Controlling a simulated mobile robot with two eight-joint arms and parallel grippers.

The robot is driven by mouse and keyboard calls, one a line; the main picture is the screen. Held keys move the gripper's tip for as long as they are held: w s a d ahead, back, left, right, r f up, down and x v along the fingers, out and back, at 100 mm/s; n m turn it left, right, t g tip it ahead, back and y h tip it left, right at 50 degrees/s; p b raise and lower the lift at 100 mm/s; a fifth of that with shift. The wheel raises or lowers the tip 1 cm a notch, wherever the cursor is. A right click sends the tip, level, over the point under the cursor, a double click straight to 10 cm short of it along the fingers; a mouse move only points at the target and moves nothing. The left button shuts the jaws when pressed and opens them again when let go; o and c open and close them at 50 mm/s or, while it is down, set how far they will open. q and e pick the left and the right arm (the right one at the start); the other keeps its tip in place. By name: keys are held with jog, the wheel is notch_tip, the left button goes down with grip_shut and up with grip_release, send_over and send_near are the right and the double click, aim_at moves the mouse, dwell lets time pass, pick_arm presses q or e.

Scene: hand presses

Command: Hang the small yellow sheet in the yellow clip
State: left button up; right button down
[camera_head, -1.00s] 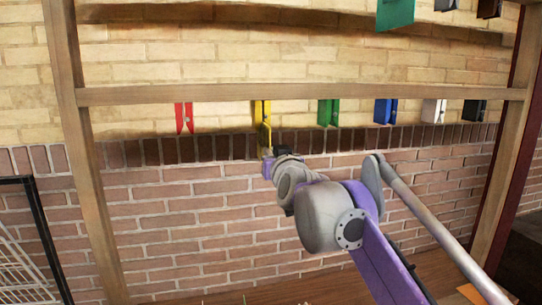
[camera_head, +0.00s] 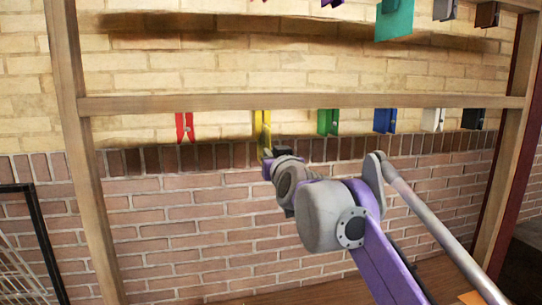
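The yellow clip (camera_head: 262,120) hangs from the wooden crossbar, between the red and green clips. A narrow yellow strip, which looks like the small yellow sheet seen nearly edge-on (camera_head: 266,146), runs from the clip's lower end down to my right gripper (camera_head: 268,162). The gripper is small, dark and purple here, seen from behind, with its fingers mostly hidden; it appears shut on the sheet's lower end. I cannot tell whether the sheet's top is between the clip's jaws or only in front of them. My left gripper is out of view.
A red clip (camera_head: 185,127) hangs to the left; green (camera_head: 328,121), blue (camera_head: 385,120), white (camera_head: 432,120) and black (camera_head: 473,119) clips hang to the right. A green sheet (camera_head: 394,22) hangs above. A wooden post (camera_head: 88,180) and a black wire rack (camera_head: 40,235) stand left.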

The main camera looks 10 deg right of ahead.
jog(key=c, duration=0.8)
grip_release()
jog(key=shift+o, duration=0.2)
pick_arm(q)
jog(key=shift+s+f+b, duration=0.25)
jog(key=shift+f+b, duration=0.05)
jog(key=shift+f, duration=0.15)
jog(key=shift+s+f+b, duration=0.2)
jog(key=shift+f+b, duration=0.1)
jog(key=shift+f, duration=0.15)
pick_arm(e)
jog(key=s, duration=0.7)
jog(key=shift+f, duration=0.1)
